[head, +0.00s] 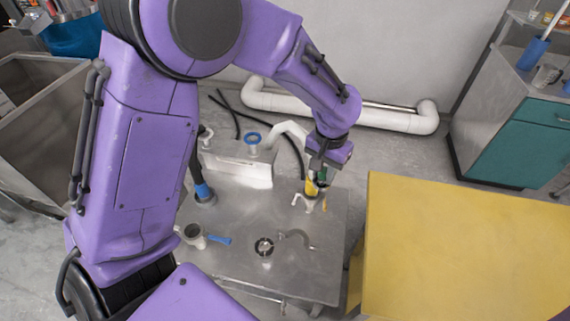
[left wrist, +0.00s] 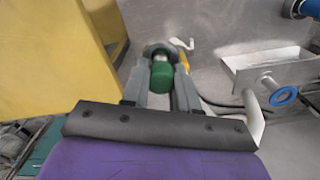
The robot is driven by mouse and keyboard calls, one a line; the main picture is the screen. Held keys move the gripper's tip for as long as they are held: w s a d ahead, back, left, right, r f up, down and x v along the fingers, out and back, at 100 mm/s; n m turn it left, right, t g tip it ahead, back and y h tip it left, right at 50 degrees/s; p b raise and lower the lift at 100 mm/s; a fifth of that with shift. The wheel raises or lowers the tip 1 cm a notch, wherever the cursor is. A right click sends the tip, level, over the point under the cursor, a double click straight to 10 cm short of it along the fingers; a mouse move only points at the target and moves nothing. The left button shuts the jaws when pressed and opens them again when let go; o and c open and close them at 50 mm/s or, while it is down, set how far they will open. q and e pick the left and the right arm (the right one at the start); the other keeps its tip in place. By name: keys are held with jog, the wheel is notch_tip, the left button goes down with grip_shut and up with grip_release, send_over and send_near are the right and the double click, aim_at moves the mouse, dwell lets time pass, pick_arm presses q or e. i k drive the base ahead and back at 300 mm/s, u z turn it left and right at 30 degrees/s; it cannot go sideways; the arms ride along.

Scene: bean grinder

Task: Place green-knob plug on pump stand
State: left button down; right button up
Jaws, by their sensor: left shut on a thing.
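My left gripper (head: 319,172) is shut on the green-knob plug and holds it at the right side of the steel pump stand (head: 322,273). In the left wrist view the plug's green knob (left wrist: 162,76) sits between the two fingers (left wrist: 160,68). In the head view only a little dark green (head: 321,180) shows between the fingers. Below it are a yellow part (head: 311,188) and a white spout (head: 302,199). I cannot tell whether the plug touches the stand. My right gripper is not in view.
On the stand are a dark round fitting (head: 264,247), a grey hooked handle (head: 297,238) and a blue-handled valve (head: 218,240). A box-like unit with a blue ring (head: 253,138) stands behind. A yellow table (head: 465,250) is close on the right.

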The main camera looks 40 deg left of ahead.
aim_at(244, 210)
jog(key=z, duration=1.45)
jog(key=k, duration=1.05)
jog(key=u, duration=1.65)
